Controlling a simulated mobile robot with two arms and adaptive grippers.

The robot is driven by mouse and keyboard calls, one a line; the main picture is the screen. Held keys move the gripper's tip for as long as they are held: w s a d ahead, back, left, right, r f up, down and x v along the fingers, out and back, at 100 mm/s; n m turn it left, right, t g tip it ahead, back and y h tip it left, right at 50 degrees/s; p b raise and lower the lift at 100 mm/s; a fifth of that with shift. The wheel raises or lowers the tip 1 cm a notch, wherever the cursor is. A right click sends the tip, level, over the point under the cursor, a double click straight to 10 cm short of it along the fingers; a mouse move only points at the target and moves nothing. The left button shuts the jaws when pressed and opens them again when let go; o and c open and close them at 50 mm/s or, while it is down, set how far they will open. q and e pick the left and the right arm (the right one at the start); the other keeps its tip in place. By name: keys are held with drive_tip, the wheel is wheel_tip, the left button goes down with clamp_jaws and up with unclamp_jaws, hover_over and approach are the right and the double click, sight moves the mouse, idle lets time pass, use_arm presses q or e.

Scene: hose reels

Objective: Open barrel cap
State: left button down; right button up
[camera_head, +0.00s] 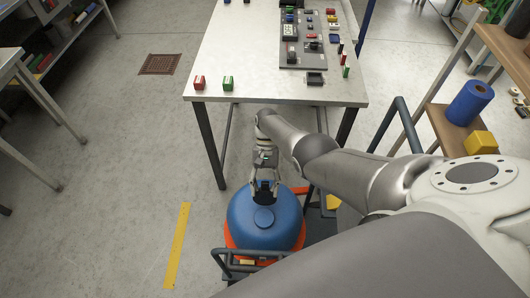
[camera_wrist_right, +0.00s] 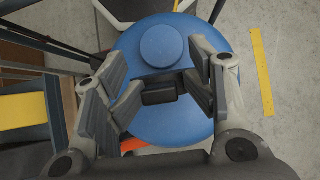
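An orange barrel (camera_head: 299,239) with a domed blue lid (camera_head: 237,222) stands upright by the near end of the white table. The lid also fills the middle of the right wrist view (camera_wrist_right: 160,125). A small round blue cap (camera_head: 263,218) sits on the lid; it shows in the wrist view (camera_wrist_right: 163,46). A dark block-like piece (camera_wrist_right: 160,91) lies on the lid below the cap there. My right gripper (camera_head: 264,194) is low over the lid. Its spread fingers (camera_wrist_right: 162,88) stand either side of the dark piece; contact is unclear. My left gripper is out of view.
The white table (camera_head: 240,60) carries small red and green blocks and a grey panel of parts. A dark blue rail (camera_head: 222,262) stands close beside the barrel. A yellow strip (camera_head: 177,245) lies on the floor to the left, where the floor is clear.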

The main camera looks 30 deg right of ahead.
drive_tip(key=shift+s+f, duration=0.1)
drive_tip(key=shift+s, duration=0.1)
drive_tip(key=shift+v, duration=3.85)
